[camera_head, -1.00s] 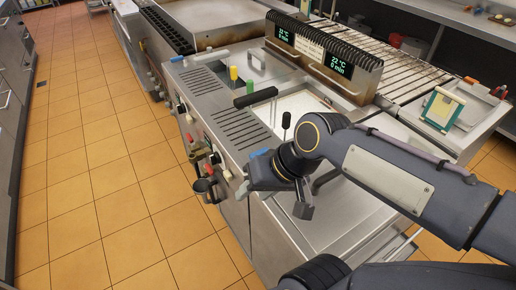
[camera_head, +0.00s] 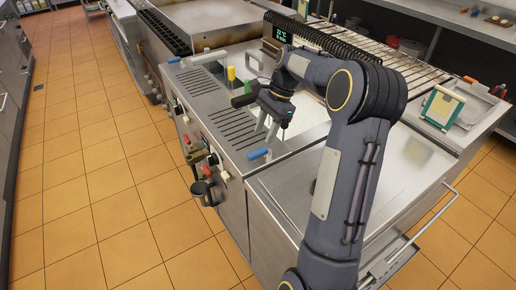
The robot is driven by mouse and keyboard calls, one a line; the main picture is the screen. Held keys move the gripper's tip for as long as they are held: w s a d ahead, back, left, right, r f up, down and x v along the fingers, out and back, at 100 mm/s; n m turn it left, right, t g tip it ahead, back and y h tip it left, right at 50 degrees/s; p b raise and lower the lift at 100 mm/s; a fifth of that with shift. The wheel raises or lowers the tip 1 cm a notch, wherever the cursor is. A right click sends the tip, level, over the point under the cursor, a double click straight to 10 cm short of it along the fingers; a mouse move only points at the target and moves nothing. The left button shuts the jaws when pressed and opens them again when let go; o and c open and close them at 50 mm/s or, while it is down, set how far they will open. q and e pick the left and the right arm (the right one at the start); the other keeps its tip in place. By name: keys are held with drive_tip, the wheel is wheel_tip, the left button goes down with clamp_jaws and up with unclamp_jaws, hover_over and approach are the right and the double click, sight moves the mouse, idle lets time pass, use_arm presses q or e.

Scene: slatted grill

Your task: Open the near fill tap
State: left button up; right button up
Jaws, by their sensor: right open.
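The near fill tap shows as a short blue handle (camera_head: 258,153) on the front right part of the steel cooker top. A second blue-tipped tap (camera_head: 175,60) sits farther off at the far left of the same top. My right gripper (camera_head: 266,129) is open and empty, with its fingers pointing down just beyond the near blue handle, apart from it as far as I can tell. My right arm hides part of the well behind it. My left gripper is not in view.
A black handle (camera_head: 243,100) lies close left of my right gripper, with a yellow knob (camera_head: 231,73) behind it. Red and black controls (camera_head: 204,171) line the front panel. A ribbed black rail (camera_head: 310,38) stands at the back. The right steel top (camera_head: 405,160) is partly clear.

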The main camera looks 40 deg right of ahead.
sight(256, 152)
drive_tip(key=x, duration=0.6)
drive_tip(key=shift+a+f, duration=0.15)
drive_tip(key=shift+f, duration=0.15)
clamp_jaws()
